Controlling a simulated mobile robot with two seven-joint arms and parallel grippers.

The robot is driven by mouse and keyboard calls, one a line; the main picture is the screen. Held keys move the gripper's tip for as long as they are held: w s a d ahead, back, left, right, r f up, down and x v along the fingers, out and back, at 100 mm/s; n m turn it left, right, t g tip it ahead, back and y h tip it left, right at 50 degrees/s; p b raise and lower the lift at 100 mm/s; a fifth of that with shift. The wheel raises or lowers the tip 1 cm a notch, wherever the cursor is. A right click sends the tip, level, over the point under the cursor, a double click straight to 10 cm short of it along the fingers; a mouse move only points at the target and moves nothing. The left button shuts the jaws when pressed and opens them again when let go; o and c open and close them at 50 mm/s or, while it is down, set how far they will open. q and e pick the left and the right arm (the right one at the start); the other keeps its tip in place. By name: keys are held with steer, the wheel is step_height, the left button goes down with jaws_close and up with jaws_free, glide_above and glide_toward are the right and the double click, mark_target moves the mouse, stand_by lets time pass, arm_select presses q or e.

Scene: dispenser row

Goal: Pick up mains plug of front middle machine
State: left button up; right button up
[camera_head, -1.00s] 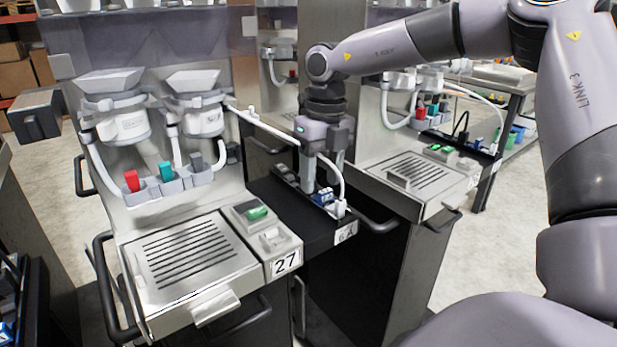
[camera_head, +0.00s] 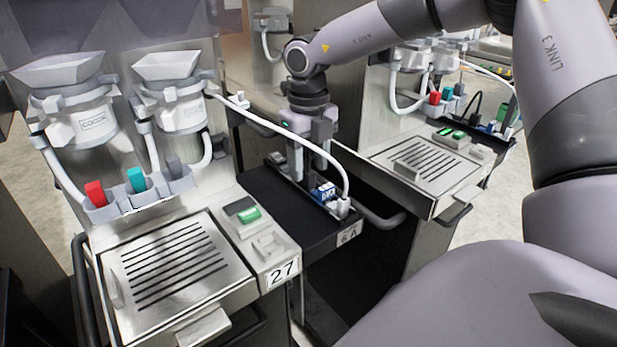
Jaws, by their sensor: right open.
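The white mains plug (camera_head: 343,207) sits upright in the front end of a black socket strip (camera_head: 304,193), beside a blue-and-white plug or block (camera_head: 323,192). Its white cable (camera_head: 290,135) arcs from the right side of the machine labelled 27 (camera_head: 180,262) to the plug. My right gripper (camera_head: 311,178) points down over the strip, behind the plug and the blue block. Its fingers are apart and empty; the cable passes in front of it, and the tips' exact height is hard to tell. My left gripper is out of view.
A black shelf (camera_head: 272,204) labelled 6A carries the strip between machine 27 and another machine (camera_head: 425,165) on the right. A dark handle (camera_head: 383,217) juts out right of the shelf. My right arm crosses the upper right. A dark gap lies below the shelf.

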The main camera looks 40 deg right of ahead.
mark_target(309, 171)
steer(key=shift+f, duration=1.25)
jaws_close()
steer(key=shift+w+r, duration=0.1)
steer(key=shift+r, duration=0.4)
step_height(309, 171, up, 19)
steer(key=shift+r+p, duration=1.05)
steer(key=shift+p, duration=0.35)
